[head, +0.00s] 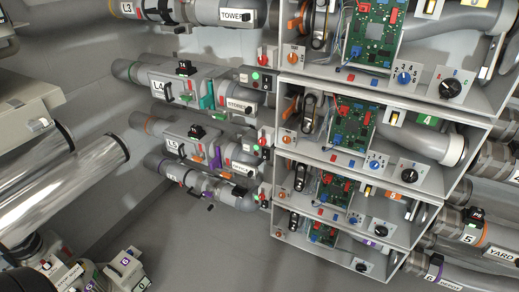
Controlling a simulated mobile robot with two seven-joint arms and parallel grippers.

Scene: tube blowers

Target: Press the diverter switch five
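The third open grey box down (318,159) has an orange tag (396,197) and lines up with the pipe labelled L5 (180,150). It holds a green circuit board (336,190), a black rotary knob (409,175), a blue knob (375,165), an orange knob (287,139) and a tall black oval part (300,177). I cannot tell which part is the diverter switch, as no lettering for it is readable. Neither of my grippers is in view.
Similar boxes sit above and below, one with a green 4 tag (427,120). Labelled pipes, including L4 (165,87) and pipe 5 (466,236), run on both sides. Shiny metal cylinders (65,175) fill the left. Bare grey floor (200,255) shows at bottom centre.

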